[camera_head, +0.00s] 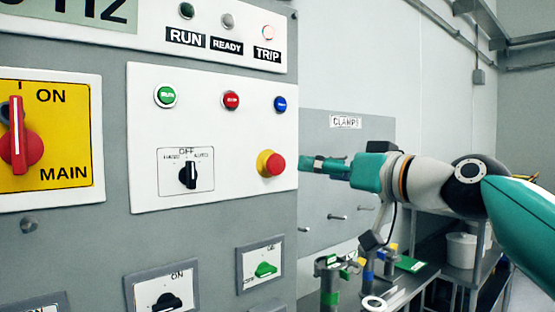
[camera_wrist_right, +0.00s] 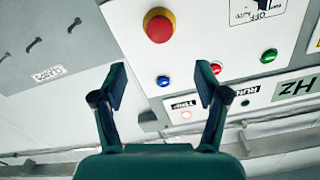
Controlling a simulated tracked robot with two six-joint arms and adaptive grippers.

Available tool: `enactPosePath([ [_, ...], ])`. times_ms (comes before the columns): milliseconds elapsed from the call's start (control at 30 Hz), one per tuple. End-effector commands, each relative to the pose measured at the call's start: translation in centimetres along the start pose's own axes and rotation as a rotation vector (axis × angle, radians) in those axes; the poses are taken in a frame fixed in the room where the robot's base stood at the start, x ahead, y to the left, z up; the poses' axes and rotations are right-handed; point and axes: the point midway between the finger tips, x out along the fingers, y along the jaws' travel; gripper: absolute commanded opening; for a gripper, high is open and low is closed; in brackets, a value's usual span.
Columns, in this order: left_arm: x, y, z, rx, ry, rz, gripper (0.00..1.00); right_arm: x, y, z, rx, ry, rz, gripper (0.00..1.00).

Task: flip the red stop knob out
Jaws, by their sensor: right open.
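The red stop knob (camera_head: 276,165) is a round mushroom head on a yellow collar, at the lower right of the white control panel (camera_head: 228,140). In the right wrist view the knob (camera_wrist_right: 159,29) is face-on near the top centre, beyond the fingertips. My right gripper (camera_head: 308,164) comes in from the right, just right of the knob. In the wrist view its two fingers (camera_wrist_right: 160,78) are spread with nothing between them, and the knob lies apart from them. Whether the knob is pressed in cannot be told. My left gripper is not in view.
Green (camera_head: 166,96), red (camera_head: 231,100) and blue (camera_head: 280,104) buttons sit above the knob. A black selector (camera_head: 188,175) is to its left, and a red main switch (camera_head: 20,145) on yellow further left. A grey clamps board (camera_head: 345,215) stands behind the gripper.

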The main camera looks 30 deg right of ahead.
Motion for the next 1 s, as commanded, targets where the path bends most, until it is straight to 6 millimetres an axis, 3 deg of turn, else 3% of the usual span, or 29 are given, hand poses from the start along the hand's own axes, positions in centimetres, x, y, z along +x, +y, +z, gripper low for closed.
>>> enactPosePath([
  [300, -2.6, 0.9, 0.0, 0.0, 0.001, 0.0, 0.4, 7.0, 0.0, -0.3, 0.001, -0.003, 0.002, 0.73],
  [500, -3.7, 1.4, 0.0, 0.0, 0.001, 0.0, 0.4, 10.5, 0.1, -0.3, 0.0, -0.001, 0.004, 0.73],
  [700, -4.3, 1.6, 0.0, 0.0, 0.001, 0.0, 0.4, 12.3, 0.2, -0.2, 0.0, 0.001, 0.005, 0.73],
  [1000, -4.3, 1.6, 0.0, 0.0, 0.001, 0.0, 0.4, 12.7, 0.3, -0.1, -0.001, 0.002, 0.006, 0.73],
])
